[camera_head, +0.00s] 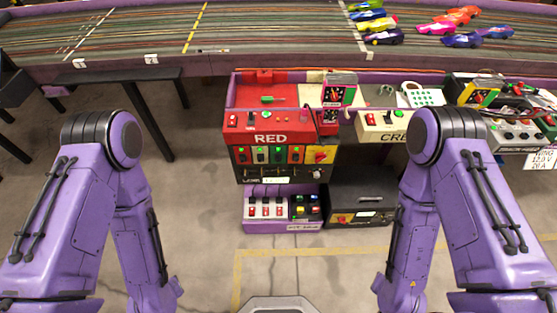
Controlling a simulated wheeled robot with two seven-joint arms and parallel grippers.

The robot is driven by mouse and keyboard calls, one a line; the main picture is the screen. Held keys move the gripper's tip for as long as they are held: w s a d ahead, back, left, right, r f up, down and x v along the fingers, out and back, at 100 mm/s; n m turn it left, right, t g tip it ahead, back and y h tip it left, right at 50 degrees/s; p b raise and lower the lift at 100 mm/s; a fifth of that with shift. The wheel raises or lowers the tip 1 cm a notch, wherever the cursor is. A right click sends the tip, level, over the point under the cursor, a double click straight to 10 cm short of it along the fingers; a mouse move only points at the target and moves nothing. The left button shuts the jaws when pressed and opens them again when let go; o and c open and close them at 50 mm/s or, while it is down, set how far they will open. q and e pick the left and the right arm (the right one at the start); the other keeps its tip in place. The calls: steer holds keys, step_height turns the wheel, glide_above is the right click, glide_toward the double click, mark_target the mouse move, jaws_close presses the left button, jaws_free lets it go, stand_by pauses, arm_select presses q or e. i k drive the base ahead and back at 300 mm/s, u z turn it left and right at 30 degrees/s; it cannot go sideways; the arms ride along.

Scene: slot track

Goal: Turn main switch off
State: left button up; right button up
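A control station stands in the middle, with a red console (274,122) marked RED on top. Below it is a black panel (262,171) with a row of lit green switches. At that row's right end is a yellow plate with a red rotary knob (320,155), which looks like a main switch; its label is too small to read. I cannot tell for certain which one is the main switch. Both my arms hang at the sides, and neither gripper is in view.
A white and purple switch box (267,207) sits below the panel, beside a dark box (357,204) with a handle. A cream console (380,121) stands right of the red one. Race cars (460,24) stand on the slot track (270,35) behind. The floor in front is clear.

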mark_target(319, 157)
steer(key=u, duration=0.75)
steer(key=k, duration=1.15)
steer(key=z, duration=1.25)
steer(key=i, duration=0.5)
steer(key=z, duration=0.05)
